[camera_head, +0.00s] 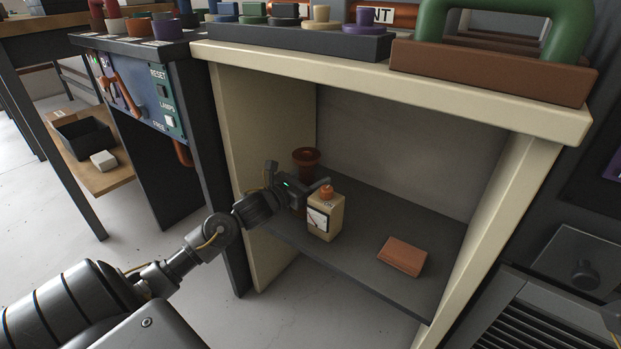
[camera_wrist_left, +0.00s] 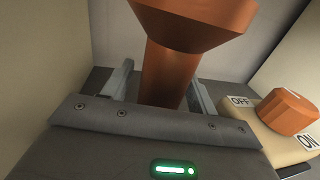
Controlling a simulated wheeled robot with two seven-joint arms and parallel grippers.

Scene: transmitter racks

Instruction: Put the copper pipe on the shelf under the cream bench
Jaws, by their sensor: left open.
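The copper pipe (camera_head: 306,157), a red-brown piece with a flared top, stands upright at the back left of the grey shelf (camera_head: 430,235) under the cream bench (camera_head: 400,85). Its foot is hidden behind my left gripper (camera_head: 297,180), so I cannot see it meet the shelf. In the left wrist view the copper pipe (camera_wrist_left: 168,70) rises between the two spread fingers of my left gripper (camera_wrist_left: 160,92). The fingers are open, one on each side of it; the right one is very close, and I cannot tell if it touches. My right gripper is not in view.
A cream meter box (camera_head: 325,218) with an orange knob stands close right of my left gripper. A brown block (camera_head: 402,256) lies at the shelf's front right. The bench's left side panel (camera_head: 235,130) is near my arm. The shelf's middle back is clear.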

